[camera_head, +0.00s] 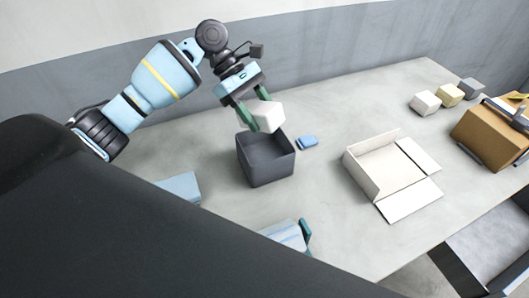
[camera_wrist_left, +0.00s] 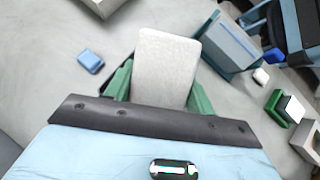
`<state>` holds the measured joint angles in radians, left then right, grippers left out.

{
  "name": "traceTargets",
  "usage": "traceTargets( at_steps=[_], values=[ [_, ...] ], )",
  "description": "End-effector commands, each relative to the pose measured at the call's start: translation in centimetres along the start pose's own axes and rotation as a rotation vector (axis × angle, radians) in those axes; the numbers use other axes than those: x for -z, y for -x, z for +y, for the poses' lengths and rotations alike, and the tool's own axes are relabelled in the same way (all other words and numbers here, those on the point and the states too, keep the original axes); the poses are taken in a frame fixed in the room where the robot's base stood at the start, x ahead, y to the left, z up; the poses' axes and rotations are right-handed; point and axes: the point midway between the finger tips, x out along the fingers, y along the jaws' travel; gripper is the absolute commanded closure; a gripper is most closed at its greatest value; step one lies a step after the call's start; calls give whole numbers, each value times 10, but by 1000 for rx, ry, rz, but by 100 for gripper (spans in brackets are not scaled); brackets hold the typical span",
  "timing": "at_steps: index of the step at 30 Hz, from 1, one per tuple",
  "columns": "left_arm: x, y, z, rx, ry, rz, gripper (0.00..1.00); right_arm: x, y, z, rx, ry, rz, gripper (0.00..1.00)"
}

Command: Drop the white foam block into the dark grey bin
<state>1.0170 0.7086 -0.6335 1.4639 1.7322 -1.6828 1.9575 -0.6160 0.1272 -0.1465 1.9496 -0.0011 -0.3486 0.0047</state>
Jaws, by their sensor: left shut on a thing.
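The white foam block (camera_head: 268,116) is held between the green fingers of my left gripper (camera_head: 257,110). It is above the dark grey bin (camera_head: 266,167), over its back part near the rim, and looks tilted. Whether it touches the rim is not clear. In the left wrist view the block (camera_wrist_left: 166,66) shows between the fingers of my left gripper (camera_wrist_left: 160,85). I cannot make out the bin clearly there. A light blue part with a teal edge (camera_head: 285,235) at the front may be my right gripper; its jaws cannot be made out.
A small blue block (camera_head: 308,142) lies right of the bin. An open white box (camera_head: 374,172) stands further right. A white block (camera_head: 425,102), a beige block (camera_head: 450,94) and a grey block (camera_head: 472,88) are at the back right, near a brown box (camera_head: 490,132).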

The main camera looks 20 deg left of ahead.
Motion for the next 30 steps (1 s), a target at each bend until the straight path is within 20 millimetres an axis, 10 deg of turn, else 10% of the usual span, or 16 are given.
traceTargets(
  at_steps=[24, 25, 30],
  values=[
    [31, -34, 0, 1, -1, 0, 68, 0, 0, 0, 1, 1, 0, 75],
    [31, -34, 0, 1, -1, 0, 44, 0, 0, 0, 1, 1, 0, 75],
    [31, -34, 0, 1, -1, 0, 21, 0, 0, 0, 1, 1, 0, 75]
  ],
)
